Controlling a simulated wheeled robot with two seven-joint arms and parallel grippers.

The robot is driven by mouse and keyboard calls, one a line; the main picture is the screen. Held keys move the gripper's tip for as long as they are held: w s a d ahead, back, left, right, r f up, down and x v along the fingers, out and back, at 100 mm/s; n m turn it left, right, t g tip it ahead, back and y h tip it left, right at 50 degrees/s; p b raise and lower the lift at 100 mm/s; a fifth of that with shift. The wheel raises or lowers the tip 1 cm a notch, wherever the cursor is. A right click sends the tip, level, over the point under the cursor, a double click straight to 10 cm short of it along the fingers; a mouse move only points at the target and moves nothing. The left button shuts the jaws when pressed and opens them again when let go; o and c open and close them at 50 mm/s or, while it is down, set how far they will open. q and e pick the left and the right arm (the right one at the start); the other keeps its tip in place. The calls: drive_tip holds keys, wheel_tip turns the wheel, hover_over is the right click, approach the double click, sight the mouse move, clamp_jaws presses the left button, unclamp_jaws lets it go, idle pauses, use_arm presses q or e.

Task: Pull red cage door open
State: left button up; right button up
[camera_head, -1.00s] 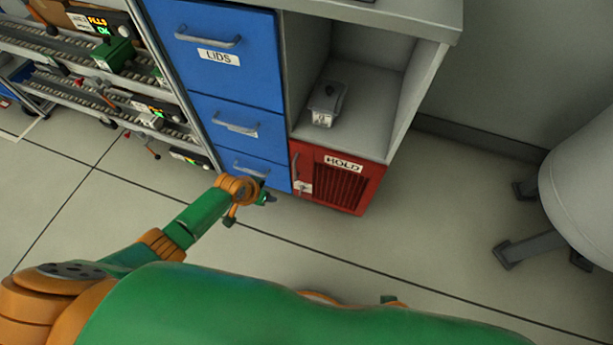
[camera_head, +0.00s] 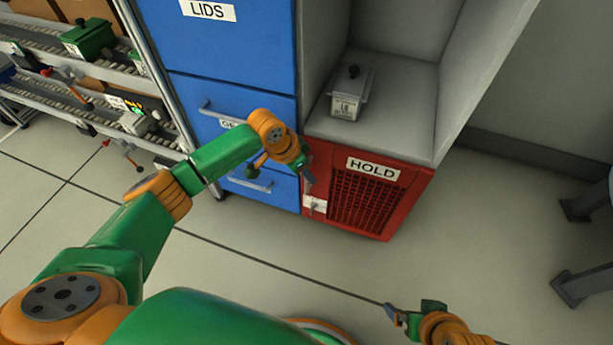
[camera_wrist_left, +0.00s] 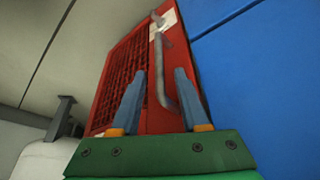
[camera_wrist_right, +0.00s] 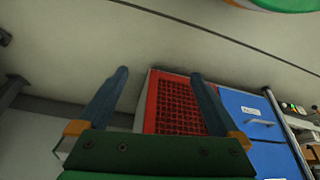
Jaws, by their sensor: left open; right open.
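The red cage door (camera_head: 366,196) with a mesh panel and a HOLD label looks shut in the lower right bay of the cabinet. Its grey bar handle (camera_wrist_left: 162,75) runs along the door edge beside the blue drawers. My left gripper (camera_head: 284,170) is open in front of that edge. In the left wrist view its fingers (camera_wrist_left: 160,74) stand on either side of the handle, with gaps showing; contact cannot be told. In the head view the gripper partly hides the handle. My right gripper (camera_head: 409,307) is open and empty, low and away from the door (camera_wrist_right: 177,105).
Blue drawers (camera_head: 236,92) with bar handles stand left of the door. A grey lidded box (camera_head: 348,95) sits on the shelf above it. A conveyor rack (camera_head: 75,85) is at the far left, and dark legs (camera_head: 585,250) stand at the right. The floor before the door is clear.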

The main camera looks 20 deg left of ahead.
use_arm(q)
drive_tip(key=shift+w+d+f, duration=0.15)
drive_tip(key=shift+w+f, duration=0.1)
drive_tip(key=shift+f, duration=0.3)
use_arm(e)
drive_tip(key=shift+w+a+r+t, duration=0.25)
drive_tip(key=shift+w+r+t, duration=0.35)
drive_tip(key=shift+w+r, duration=0.35)
use_arm(q)
clamp_jaws()
